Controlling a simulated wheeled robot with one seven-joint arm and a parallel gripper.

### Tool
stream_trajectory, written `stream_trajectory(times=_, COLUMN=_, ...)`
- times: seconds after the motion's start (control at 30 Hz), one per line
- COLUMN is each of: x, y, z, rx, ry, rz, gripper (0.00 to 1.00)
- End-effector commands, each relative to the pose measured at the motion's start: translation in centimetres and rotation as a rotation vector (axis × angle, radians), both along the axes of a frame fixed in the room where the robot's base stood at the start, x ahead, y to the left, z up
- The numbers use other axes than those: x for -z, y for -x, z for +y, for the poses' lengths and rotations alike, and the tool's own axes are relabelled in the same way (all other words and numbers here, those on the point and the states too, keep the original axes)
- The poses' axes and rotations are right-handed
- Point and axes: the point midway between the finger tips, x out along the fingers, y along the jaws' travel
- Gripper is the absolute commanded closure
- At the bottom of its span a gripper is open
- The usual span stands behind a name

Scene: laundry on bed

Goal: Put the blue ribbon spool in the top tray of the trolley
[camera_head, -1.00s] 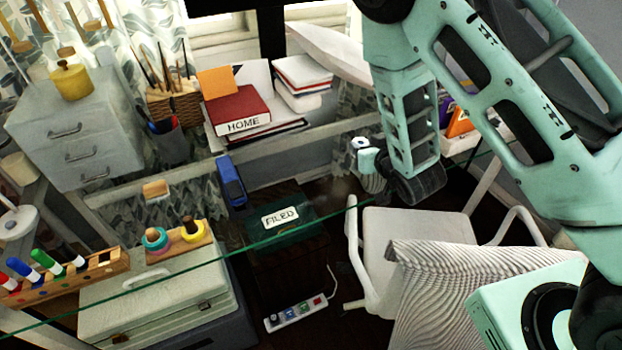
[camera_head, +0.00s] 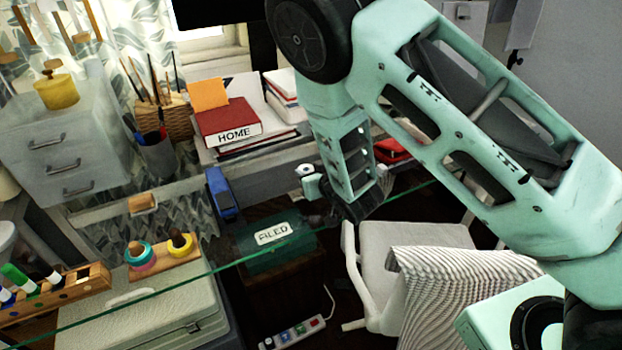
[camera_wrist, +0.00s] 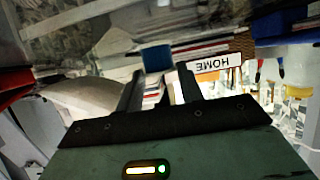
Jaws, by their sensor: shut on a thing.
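In the head view my wrist hangs near the desk's front edge, above the floor between desk and chair; the fingers are dark and unclear there, and I cannot make out the spool. I cannot identify the trolley or its top tray in either view.
A red HOME book (camera_head: 229,122) lies on the desk. A blue box-like object (camera_head: 222,192) sits at its edge. A green FILED box (camera_head: 272,240) stands below. A white chair (camera_head: 405,250) is at the right. Tape rolls (camera_head: 139,256) sit on a case at the left.

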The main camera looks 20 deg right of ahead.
Motion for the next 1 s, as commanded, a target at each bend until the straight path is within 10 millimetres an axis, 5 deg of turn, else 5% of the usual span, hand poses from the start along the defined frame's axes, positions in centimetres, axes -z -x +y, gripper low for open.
stream_trajectory(times=0.2, x=2.2, y=0.0, z=0.0, rx=0.001, ry=0.001, rz=0.001, gripper=0.84)
stream_trajectory(times=0.57, x=2.7, y=0.0, z=0.0, rx=0.001, ry=-0.001, rz=0.000, gripper=0.84)
stream_trajectory(times=0.6, x=2.7, y=0.0, z=0.0, rx=0.002, ry=-0.001, rz=0.000, gripper=0.60)
stream_trajectory(times=0.67, x=2.6, y=0.0, z=0.0, rx=0.001, ry=-0.001, rz=0.000, gripper=0.43)
stream_trajectory(times=1.0, x=2.3, y=0.0, z=0.0, rx=0.000, ry=-0.001, rz=0.000, gripper=0.41)
